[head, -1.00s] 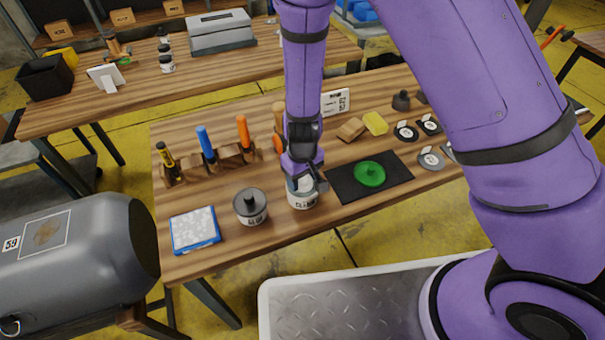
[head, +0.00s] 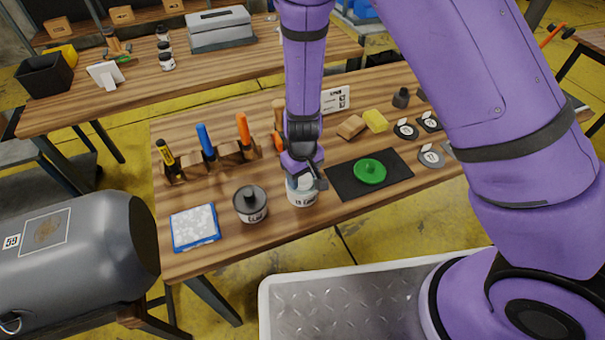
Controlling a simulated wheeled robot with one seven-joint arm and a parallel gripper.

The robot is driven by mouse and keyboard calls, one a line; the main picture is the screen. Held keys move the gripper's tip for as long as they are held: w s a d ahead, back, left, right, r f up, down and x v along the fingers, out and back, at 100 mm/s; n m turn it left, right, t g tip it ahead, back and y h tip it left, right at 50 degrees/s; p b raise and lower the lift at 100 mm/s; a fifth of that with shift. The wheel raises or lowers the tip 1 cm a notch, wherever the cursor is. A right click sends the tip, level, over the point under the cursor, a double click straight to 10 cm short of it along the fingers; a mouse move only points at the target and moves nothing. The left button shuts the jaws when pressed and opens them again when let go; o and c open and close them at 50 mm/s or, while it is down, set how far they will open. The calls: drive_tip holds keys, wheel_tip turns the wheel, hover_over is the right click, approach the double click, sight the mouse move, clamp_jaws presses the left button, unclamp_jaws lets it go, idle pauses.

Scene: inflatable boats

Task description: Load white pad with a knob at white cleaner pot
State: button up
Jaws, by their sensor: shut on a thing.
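The white cleaner pot (head: 302,198) stands on the workbench, between a dark-lidded pot and a black mat. My gripper (head: 304,180) points down at the pot's top and is shut on the white pad with a knob (head: 293,184). Only a pale edge of the pad shows beside the fingers; its knob is hidden by them. The pad is at the pot's mouth, but I cannot tell whether it rests on the rim or dips inside.
A green knobbed pad (head: 370,171) lies on the black mat (head: 342,184) to the right. A tool rack (head: 228,158) stands behind. The bench's front edge is clear.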

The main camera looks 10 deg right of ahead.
drive_tip(key=shift+s+f, duration=0.1)
drive_tip(key=shift+f, duration=0.3)
idle(1.2)
drive_tip(key=shift+r, duration=3.55)
